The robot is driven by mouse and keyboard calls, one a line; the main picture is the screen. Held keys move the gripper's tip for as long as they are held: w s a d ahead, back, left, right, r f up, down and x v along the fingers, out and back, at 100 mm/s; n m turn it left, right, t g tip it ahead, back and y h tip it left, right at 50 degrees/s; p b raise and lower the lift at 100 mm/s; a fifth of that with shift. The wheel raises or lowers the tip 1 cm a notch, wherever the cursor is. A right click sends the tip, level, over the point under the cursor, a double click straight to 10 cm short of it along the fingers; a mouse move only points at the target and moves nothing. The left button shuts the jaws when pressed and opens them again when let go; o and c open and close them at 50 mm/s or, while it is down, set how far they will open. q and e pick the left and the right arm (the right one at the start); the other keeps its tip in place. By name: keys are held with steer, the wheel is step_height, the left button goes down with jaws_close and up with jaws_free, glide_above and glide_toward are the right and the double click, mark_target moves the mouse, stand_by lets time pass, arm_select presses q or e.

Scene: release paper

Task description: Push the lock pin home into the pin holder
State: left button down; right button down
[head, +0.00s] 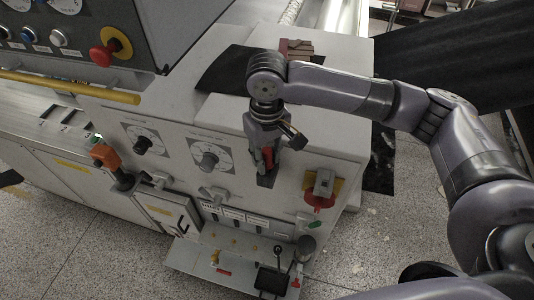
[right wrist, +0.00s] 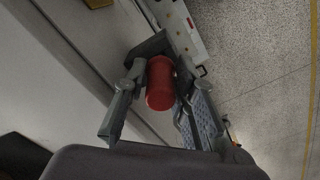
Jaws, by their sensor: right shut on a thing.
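The lock pin has a red cylindrical head, seen in the right wrist view (right wrist: 160,85) and as a small red patch in the head view (head: 267,157). My right gripper (head: 267,164) is shut on it, with one finger on each side of the red head (right wrist: 155,100). A dark bracket, which looks like the pin holder (right wrist: 148,47), lies just beyond the pin in the right wrist view. In the head view the gripper hides most of the pin and holder at the machine's front face. How deep the pin sits I cannot tell. My left gripper is not in view.
Two dials (head: 209,155) are left of my right gripper, and a red-and-yellow switch (head: 322,188) is to its right. Small levers and a ledge (head: 200,262) are below. A dark sheet (head: 225,70) lies on the machine top. Speckled floor is open at front left.

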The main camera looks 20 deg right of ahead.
steer(key=shift+f, duration=1)
steer(key=c, duration=1.2)
jaws_free()
step_height(320, 180, up, 12)
steer(key=shift+r, duration=0.1)
